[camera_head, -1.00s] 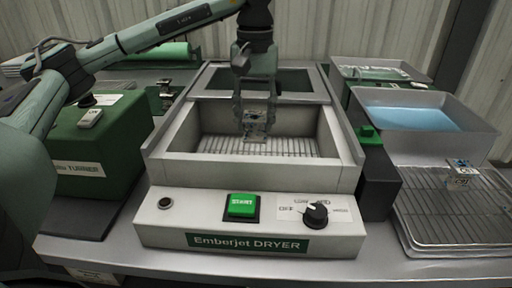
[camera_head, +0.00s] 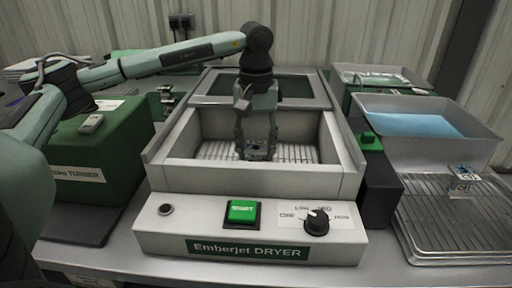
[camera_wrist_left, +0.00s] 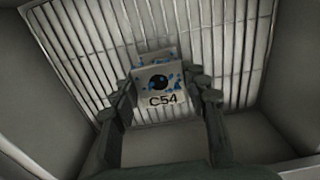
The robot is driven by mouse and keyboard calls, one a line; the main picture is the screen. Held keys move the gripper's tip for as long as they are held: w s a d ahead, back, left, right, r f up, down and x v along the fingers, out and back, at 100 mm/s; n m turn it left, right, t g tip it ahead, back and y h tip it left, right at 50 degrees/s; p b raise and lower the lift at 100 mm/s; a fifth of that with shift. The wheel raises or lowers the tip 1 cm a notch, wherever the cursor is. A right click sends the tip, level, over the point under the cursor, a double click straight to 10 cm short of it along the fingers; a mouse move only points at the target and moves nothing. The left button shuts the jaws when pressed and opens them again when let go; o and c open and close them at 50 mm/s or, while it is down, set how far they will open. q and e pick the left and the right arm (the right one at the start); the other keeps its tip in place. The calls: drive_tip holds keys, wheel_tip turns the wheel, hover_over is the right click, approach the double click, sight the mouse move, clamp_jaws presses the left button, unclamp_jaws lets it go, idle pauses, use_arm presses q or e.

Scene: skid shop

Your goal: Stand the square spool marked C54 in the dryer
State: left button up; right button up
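The square spool marked C54 (camera_wrist_left: 158,85) is pale with blue patches and a dark centre hole. My left gripper (camera_head: 256,150) is shut on it, one finger on each side, as the left wrist view shows. It also shows in the head view between the fingertips, low inside the front bay of the dryer (camera_head: 165,220). The bay has a wire rack floor (camera_wrist_left: 90,50). I cannot tell whether the spool touches the rack. My right gripper is not in view.
The bay walls stand close around my left gripper. The dryer front has a green START button (camera_head: 243,212) and a dial (camera_head: 316,222). At right, another square spool (camera_head: 462,178) stands on a wire draining rack (camera_head: 430,225) near a tray of blue liquid (camera_head: 415,122). A green turner (camera_head: 100,150) stands at left.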

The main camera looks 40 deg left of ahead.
sight(256, 146)
use_arm(q)
drive_tip(key=o, duration=0.3)
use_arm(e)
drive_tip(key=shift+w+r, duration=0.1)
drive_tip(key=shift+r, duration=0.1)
use_arm(q)
drive_tip(key=shift+r, duration=0.1)
drive_tip(key=shift+r, duration=0.15)
wheel_tip(256, 146, up, 2)
drive_tip(key=shift+r, duration=0.25)
wheel_tip(256, 146, up, 9)
drive_tip(key=shift+r, duration=0.2)
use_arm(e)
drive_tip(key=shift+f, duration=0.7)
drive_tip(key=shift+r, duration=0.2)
